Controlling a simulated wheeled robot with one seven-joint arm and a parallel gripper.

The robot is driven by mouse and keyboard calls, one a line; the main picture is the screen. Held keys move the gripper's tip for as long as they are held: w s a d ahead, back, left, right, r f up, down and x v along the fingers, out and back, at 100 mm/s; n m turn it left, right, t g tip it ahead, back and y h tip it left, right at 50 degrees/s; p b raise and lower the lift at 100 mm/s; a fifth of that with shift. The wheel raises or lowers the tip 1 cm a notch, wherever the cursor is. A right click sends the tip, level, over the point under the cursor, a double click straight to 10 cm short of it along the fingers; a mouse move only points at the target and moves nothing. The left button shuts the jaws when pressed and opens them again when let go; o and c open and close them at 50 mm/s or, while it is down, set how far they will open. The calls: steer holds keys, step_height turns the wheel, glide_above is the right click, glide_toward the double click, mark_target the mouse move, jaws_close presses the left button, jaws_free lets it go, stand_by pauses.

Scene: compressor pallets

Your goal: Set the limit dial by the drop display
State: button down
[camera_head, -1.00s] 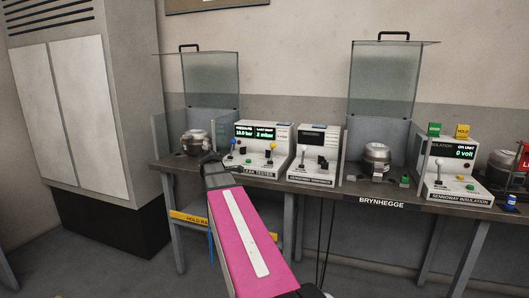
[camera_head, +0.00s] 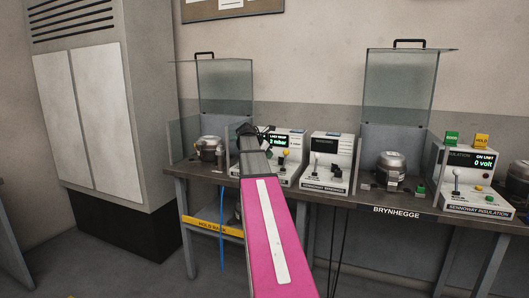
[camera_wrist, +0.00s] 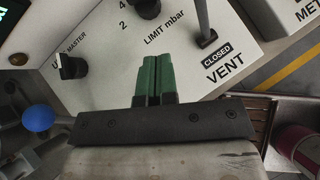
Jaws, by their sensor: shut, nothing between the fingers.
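The leak tester (camera_head: 277,171) stands on the bench; its display (camera_head: 280,140) reads 2 mbar under a drop heading, partly covered by my arm. In the wrist view its white panel (camera_wrist: 190,75) shows the words LIMIT mbar with the numbers 4 and 2. A dark part of the limit dial (camera_wrist: 146,8) shows at the top edge; its pointer setting cannot be read. My gripper (camera_wrist: 156,60) has its green fingers together and empty, below the LIMIT label and apart from the dial. In the head view my gripper (camera_head: 247,130) is in front of the tester's left side.
A black knob (camera_wrist: 72,66) sits beside a MASTER label, left of my fingers. The vent lever (camera_wrist: 205,25) stands to the right, above a CLOSED tag. A blue ball knob (camera_wrist: 38,118) is at lower left. A compressor (camera_head: 209,148) sits left of the tester.

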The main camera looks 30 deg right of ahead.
mark_target(282, 160)
steer(key=x, duration=0.5)
steer(key=shift+w+d+r, duration=0.1)
steer(key=shift+r, duration=0.05)
steer(key=shift+w+d+r, duration=0.1)
steer(key=shift+w+d, duration=0.05)
steer(key=shift+d, duration=0.85)
steer(key=shift+w+d, duration=0.1)
steer(key=shift+d, duration=0.45)
